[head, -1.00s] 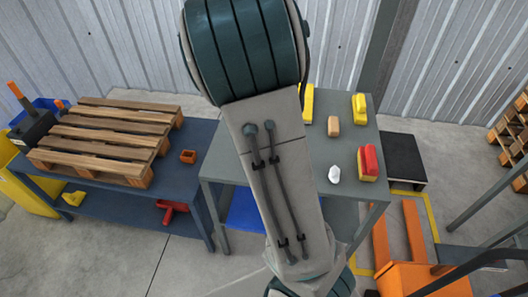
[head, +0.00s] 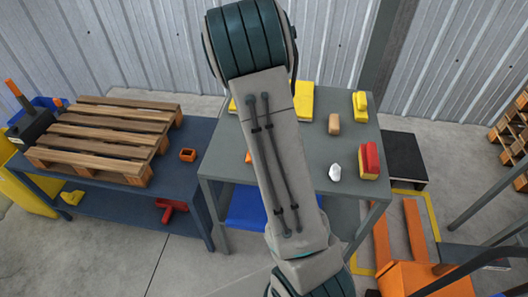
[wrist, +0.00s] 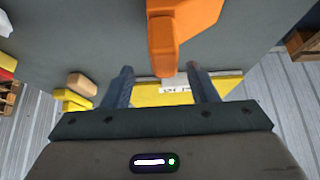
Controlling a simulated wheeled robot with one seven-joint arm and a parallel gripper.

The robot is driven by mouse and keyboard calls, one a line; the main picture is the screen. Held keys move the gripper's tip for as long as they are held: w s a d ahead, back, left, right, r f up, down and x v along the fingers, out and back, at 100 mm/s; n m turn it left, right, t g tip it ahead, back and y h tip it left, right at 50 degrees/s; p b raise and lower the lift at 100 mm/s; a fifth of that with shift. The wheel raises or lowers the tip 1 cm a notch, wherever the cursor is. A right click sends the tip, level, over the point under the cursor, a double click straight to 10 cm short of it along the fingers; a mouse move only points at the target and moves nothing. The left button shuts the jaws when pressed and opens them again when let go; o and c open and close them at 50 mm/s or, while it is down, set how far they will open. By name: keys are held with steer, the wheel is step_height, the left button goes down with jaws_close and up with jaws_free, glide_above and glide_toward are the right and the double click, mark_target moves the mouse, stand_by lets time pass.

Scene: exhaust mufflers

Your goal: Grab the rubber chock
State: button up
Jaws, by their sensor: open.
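I cannot tell for sure which thing is the rubber chock. An orange piece (wrist: 165,45) with a broad block and a narrower tongue lies close in the wrist view; a bit of orange (head: 248,157) shows beside my arm in the head view. My gripper (wrist: 160,68) is open, and the tongue's end appears between its fingers, with no clear contact. A flat yellow thing with a white label (wrist: 180,94) lies beyond the fingertips, near the table's far edge. In the head view my arm partly covers the yellow thing (head: 303,104) and hides the gripper.
The grey table (head: 330,115) also holds a tan block (head: 334,124), a yellow piece (head: 360,105), a white lump (head: 335,172) and a red-and-yellow piece (head: 369,161). A wooden pallet (head: 105,130) lies on the left table. Bare tabletop lies between these things.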

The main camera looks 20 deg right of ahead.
steer(key=shift+a+p+x, duration=0.15)
steer(key=shift+p+x, duration=0.15)
steer(key=shift+x, duration=0.9)
steer(key=shift+a+p+x, duration=0.15)
steer(key=shift+p+x, duration=0.15)
steer(key=shift+x, duration=0.9)
steer(key=shift+w, duration=0.1)
jaws_close()
